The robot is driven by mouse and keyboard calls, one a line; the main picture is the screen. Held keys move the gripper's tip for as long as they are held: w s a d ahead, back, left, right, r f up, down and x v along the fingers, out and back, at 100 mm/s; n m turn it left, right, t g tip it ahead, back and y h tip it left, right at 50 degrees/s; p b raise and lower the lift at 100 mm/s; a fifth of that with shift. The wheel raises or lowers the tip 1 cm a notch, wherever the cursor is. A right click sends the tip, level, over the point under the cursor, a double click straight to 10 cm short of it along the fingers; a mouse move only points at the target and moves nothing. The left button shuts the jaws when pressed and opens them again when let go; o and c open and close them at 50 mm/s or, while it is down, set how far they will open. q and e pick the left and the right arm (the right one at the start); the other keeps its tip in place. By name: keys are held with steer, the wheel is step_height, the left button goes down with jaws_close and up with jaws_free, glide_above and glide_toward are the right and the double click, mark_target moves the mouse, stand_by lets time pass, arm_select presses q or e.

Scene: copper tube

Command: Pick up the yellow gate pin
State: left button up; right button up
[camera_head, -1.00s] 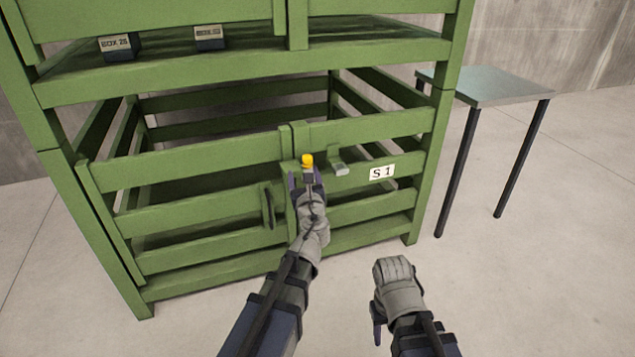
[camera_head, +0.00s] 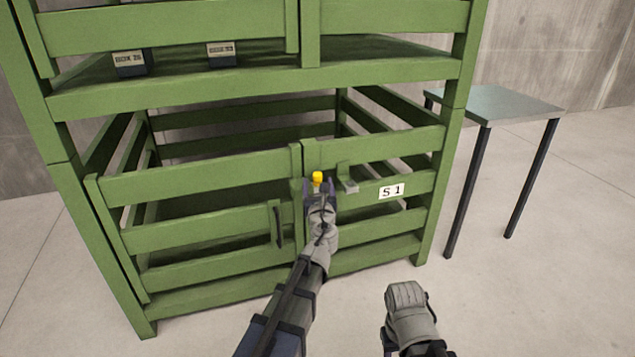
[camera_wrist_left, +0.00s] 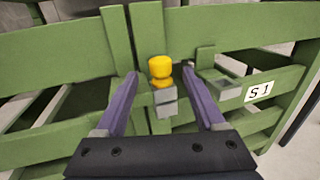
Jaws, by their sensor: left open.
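The yellow gate pin (camera_head: 317,177) stands upright at the middle of the green crate's front gate. In the left wrist view the pin (camera_wrist_left: 160,70) sits in a small grey holder (camera_wrist_left: 164,102) on the gate's centre post. My left gripper (camera_head: 320,188) is in front of it. In the left wrist view its purple fingers (camera_wrist_left: 160,88) are open, one on each side of the holder and the pin, with gaps on both sides. My right gripper (camera_head: 408,312) hangs low at the front; its fingers are hidden behind the grey wrist.
The green crate (camera_head: 200,240) has a label S 1 (camera_head: 391,191) and a grey bracket (camera_head: 348,184) right of the pin. A dark handle (camera_head: 278,226) is on the left gate panel. A side table (camera_head: 510,103) stands at right. Bare floor lies in front.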

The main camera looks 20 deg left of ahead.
mark_target(318, 181)
arm_select(q)
steer(key=x, duration=0.3)
steer(key=shift+w+r, duration=0.15)
steer(key=shift+w, duration=0.2)
steer(key=shift+c, duration=0.3)
jaws_close()
